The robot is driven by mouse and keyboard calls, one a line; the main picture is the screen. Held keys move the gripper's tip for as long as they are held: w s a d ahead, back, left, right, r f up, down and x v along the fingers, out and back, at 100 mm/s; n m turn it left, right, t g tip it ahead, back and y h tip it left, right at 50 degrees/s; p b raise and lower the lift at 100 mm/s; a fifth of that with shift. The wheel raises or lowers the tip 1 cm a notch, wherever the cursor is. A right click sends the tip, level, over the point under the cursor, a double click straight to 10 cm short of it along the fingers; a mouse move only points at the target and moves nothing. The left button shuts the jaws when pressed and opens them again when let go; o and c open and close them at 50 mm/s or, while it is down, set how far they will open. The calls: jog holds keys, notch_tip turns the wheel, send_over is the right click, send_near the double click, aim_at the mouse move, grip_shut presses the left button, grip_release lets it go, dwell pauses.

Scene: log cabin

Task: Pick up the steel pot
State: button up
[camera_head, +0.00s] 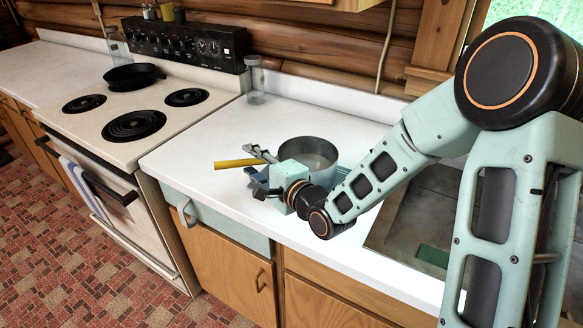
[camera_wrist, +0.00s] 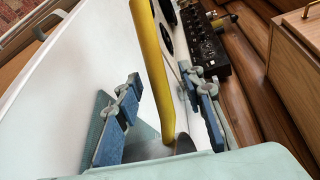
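The steel pot (camera_head: 312,148) stands on the white counter, partly hidden behind my gripper and wrist. A yellow handle (camera_head: 236,163) sticks out to the left between my fingers; its join to the pot is hidden in the head view. My gripper (camera_head: 258,172) is at the pot's left front side, with its fingers spread. In the wrist view, the yellow handle (camera_wrist: 154,75) runs between the two open fingers (camera_wrist: 160,112), with a visible gap on both sides. A bit of grey metal (camera_wrist: 182,144) shows at the handle's lower end.
A stove (camera_head: 130,115) with a black pan (camera_head: 134,76) stands left of the counter (camera_head: 205,140). A clear glass jar (camera_head: 255,82) stands at the back. A sink (camera_head: 410,215) lies right, partly behind my arm. A bluish flat thing (camera_head: 344,172) shows beside the pot. Counter left of the handle is clear.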

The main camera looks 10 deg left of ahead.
jog(key=shift+c, duration=0.6)
grip_shut()
jog(key=shift+r, duration=0.2)
jog(key=shift+a+r, duration=0.1)
jog(key=shift+r, duration=0.1)
